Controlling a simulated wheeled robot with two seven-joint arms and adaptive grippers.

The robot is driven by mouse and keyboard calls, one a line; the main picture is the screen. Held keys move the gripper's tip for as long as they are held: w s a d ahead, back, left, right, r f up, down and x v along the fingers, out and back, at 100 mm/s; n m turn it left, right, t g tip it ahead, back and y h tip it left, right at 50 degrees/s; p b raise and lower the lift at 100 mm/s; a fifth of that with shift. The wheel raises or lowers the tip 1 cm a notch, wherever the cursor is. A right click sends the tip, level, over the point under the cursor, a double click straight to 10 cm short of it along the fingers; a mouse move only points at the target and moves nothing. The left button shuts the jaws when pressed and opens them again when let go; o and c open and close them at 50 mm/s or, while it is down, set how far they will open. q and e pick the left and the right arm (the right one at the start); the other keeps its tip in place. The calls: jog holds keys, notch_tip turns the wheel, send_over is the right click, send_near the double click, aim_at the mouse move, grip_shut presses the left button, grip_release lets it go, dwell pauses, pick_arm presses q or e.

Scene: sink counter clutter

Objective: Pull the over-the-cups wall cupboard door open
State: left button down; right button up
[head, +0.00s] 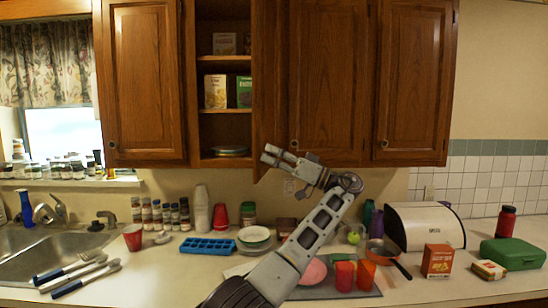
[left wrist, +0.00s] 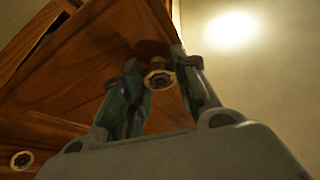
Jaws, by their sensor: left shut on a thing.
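The over-the-cups wall cupboard door (head: 268,80) stands swung out, seen nearly edge-on at the right side of its opening. The shelves behind it are exposed. My left gripper (head: 270,153) is at the door's lower end, its arm rising from the bottom of the picture. In the left wrist view my left gripper's fingers (left wrist: 165,85) stand on both sides of a round brass-like knob (left wrist: 160,76) on the wooden door (left wrist: 100,70), shut on it. The knob is hidden in the head view. My right gripper is not in view.
Boxes (head: 215,91) and plates (head: 230,150) sit on the cupboard shelves. Neighbouring doors on the left (head: 143,80) and right (head: 328,75) are closed. Below, stacked cups (head: 201,208), a blue tray (head: 207,248), bowls (head: 253,236) and a bread bin (head: 425,226) crowd the counter.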

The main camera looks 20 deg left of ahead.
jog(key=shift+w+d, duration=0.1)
pick_arm(q)
jog(key=c, duration=1.3)
grip_release()
jog(key=shift+c, duration=0.2)
jog(key=shift+o, duration=1.3)
send_near(262, 116)
jog(key=shift+x, duration=3.05)
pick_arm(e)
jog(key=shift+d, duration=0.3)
pick_arm(q)
jog(key=shift+s, duration=0.15)
jog(key=shift+d, duration=0.1)
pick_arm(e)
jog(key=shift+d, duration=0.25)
